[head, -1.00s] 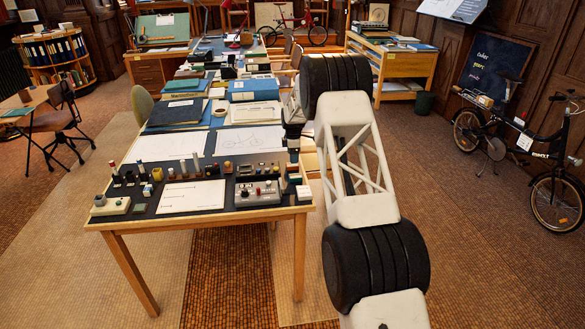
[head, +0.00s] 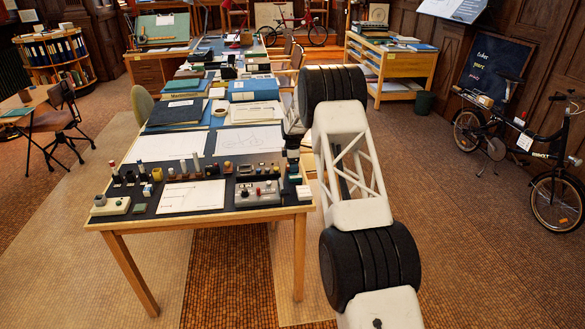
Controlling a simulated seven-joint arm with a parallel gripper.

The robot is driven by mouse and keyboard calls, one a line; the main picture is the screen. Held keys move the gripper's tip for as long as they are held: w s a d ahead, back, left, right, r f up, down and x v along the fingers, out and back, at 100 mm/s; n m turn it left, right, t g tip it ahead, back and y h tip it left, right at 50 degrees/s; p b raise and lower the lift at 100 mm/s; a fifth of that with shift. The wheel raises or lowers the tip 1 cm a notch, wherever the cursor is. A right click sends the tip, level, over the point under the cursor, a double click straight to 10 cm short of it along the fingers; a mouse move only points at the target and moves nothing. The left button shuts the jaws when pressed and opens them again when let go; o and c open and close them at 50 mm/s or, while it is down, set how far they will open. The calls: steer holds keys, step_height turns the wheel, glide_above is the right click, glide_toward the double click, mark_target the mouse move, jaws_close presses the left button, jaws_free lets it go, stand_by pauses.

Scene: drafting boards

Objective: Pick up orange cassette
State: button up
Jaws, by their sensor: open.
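My gripper (head: 292,168) is small and dark at the right edge of the near table, pointing down among the small items there. Its fingers are hard to make out at this size, but it is open. I see nothing held in it. I cannot pick out an orange cassette for certain. Small reddish and tan pieces stand in a row on the dark mat just left of my gripper, and some of that area is hidden by my gripper.
The near table (head: 155,229) holds a grey control box (head: 257,193), a white sheet (head: 191,197), several small blocks and bottles, drawings, and a blue box (head: 253,90) farther back. A bicycle (head: 520,150) stands at the right.

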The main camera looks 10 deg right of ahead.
stand_by(0.4)
steer(key=c, duration=1)
steer(key=shift+r, duration=0.1)
steer(key=shift+r, duration=1.35)
steer(key=s, duration=0.5)
steer(key=s+r, duration=0.1)
steer(key=s, duration=0.4)
steer(key=s+r, duration=0.1)
steer(key=s, duration=0.5)
steer(key=shift+r+m, duration=0.1)
steer(key=shift+m, duration=0.2)
